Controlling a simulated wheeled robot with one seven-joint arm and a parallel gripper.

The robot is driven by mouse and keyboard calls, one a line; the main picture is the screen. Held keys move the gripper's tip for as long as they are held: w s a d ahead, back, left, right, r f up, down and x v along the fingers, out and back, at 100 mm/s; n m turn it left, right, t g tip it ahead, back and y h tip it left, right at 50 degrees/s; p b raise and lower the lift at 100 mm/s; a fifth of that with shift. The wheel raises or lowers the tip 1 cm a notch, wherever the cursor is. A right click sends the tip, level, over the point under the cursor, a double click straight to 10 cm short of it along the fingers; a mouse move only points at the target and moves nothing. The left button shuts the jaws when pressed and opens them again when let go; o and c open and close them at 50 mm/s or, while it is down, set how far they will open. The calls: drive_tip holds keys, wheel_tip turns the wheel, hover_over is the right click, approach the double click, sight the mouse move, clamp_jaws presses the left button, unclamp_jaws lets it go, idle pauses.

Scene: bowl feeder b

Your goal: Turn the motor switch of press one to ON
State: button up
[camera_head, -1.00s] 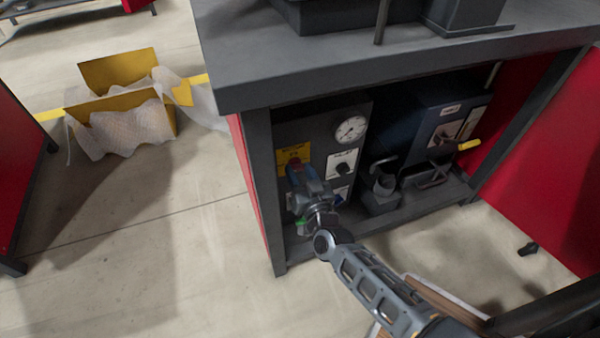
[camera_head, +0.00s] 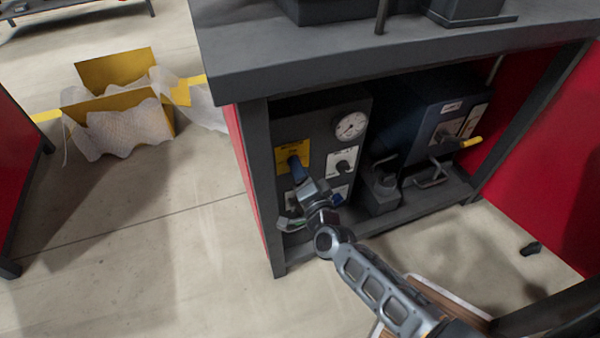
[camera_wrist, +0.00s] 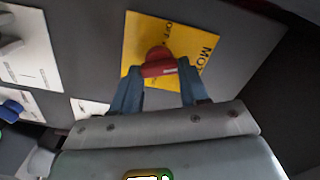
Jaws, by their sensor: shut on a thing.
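The motor switch is a red knob (camera_wrist: 158,62) on a yellow plate (camera_wrist: 190,38) marked "OFF" and "MOT…" in the wrist view. In the head view the yellow plate (camera_head: 283,157) is at the upper left of the dark control panel (camera_head: 318,108) under the bench. My gripper (camera_wrist: 160,75) has its two blue fingers shut on the red knob, one on each side. In the head view my gripper (camera_head: 296,166) reaches up to the plate and hides the knob. I cannot tell the knob's exact setting.
A round gauge (camera_head: 351,126) and a black knob on a white plate (camera_head: 342,164) sit right of the switch. A blue unit (camera_head: 425,120) with a yellow-tipped lever (camera_head: 470,143) stands further right. The bench top (camera_head: 300,63) overhangs the panel.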

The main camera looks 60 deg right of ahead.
drive_tip(key=m+b, duration=0.1)
drive_tip(key=m, duration=0.3)
drive_tip(key=shift+f+m, duration=0.15)
drive_tip(key=shift+m, duration=0.25)
drive_tip(key=shift+b, duration=0.3)
drive_tip(key=o, duration=1.1)
drive_tip(key=shift+c, duration=0.2)
drive_tip(key=shift+s, duration=0.1)
drive_tip(key=p+v, duration=0.1)
drive_tip(key=v, duration=0.6)
drive_tip(key=shift+s+a+p, duration=0.2)
drive_tip(key=shift+s+p, duration=0.1)
